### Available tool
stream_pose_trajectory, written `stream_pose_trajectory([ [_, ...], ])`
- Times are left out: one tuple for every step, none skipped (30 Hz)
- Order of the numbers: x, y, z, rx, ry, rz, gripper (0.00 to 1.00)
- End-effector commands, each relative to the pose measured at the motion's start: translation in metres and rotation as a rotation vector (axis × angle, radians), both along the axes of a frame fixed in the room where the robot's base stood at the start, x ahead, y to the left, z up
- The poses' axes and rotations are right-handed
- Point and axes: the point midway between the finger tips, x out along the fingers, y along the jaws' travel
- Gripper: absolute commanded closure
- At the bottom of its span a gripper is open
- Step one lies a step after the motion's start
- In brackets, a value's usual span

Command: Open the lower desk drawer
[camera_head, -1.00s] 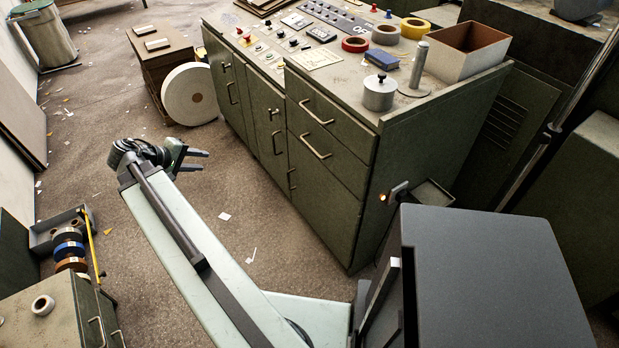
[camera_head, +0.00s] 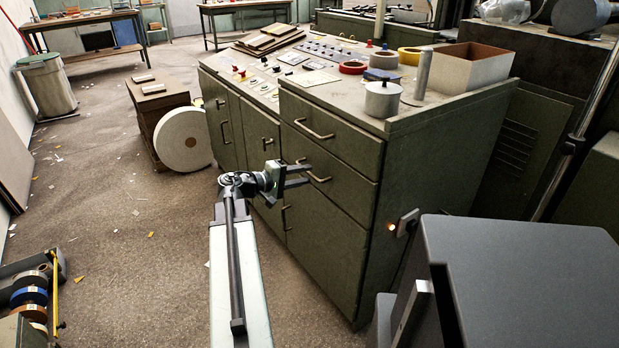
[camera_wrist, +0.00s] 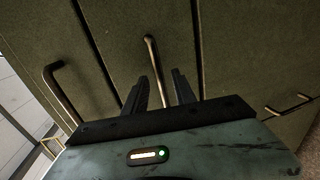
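The lower desk drawer (camera_head: 345,188) is the dark green front panel below the top drawer (camera_head: 345,148) and looks shut. Its bar handle (camera_head: 320,178) shows just beyond my fingertips in the head view. My gripper (camera_head: 306,175) is open and empty, close in front of this handle. In the wrist view, my two fingers (camera_wrist: 162,88) stand apart, and a bar handle (camera_wrist: 152,60) runs lengthwise ahead of them, nearer the left finger. I see no contact with it. The top drawer's handle (camera_head: 314,130) is above my gripper in the head view.
Cabinet doors (camera_head: 262,140) with handles adjoin the drawers on the left. A tan box (camera_head: 468,68), tape rolls and a metal canister (camera_head: 382,98) stand on the desk top. A large white roll (camera_head: 183,140) stands on the floor. Open floor (camera_head: 130,250) lies left of my arm.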

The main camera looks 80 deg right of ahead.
Motion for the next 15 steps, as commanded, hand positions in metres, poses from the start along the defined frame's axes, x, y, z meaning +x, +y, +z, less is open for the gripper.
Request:
stream_pose_trajectory([
  [-0.006,-0.007,-0.004,-0.001,-0.001,-0.001,0.68],
  [-0.009,-0.01,-0.005,-0.001,-0.001,-0.001,0.68],
  [-0.013,-0.013,-0.005,-0.001,-0.001,-0.001,0.68],
  [-0.015,-0.015,-0.006,0.0,-0.001,-0.001,0.68],
  [-0.016,-0.016,-0.006,0.0,-0.001,0.0,0.68],
  [-0.018,-0.018,-0.006,0.0,-0.002,0.001,0.68],
  [-0.019,-0.019,-0.007,0.0,-0.002,0.002,0.68],
  [-0.019,-0.019,-0.007,0.0,-0.002,0.002,0.68],
  [-0.02,-0.019,-0.006,0.0,-0.002,0.002,0.68],
  [-0.02,-0.019,-0.006,0.0,-0.002,0.002,0.68],
  [-0.02,-0.019,-0.006,0.0,-0.002,0.003,0.68],
  [-0.02,-0.019,-0.006,0.0,-0.002,0.003,0.68],
  [-0.02,-0.019,-0.006,0.0,-0.002,0.003,0.68],
  [-0.019,-0.019,-0.006,0.0,-0.002,0.003,0.68],
  [-0.019,-0.019,-0.006,0.0,-0.002,0.003,0.73],
])
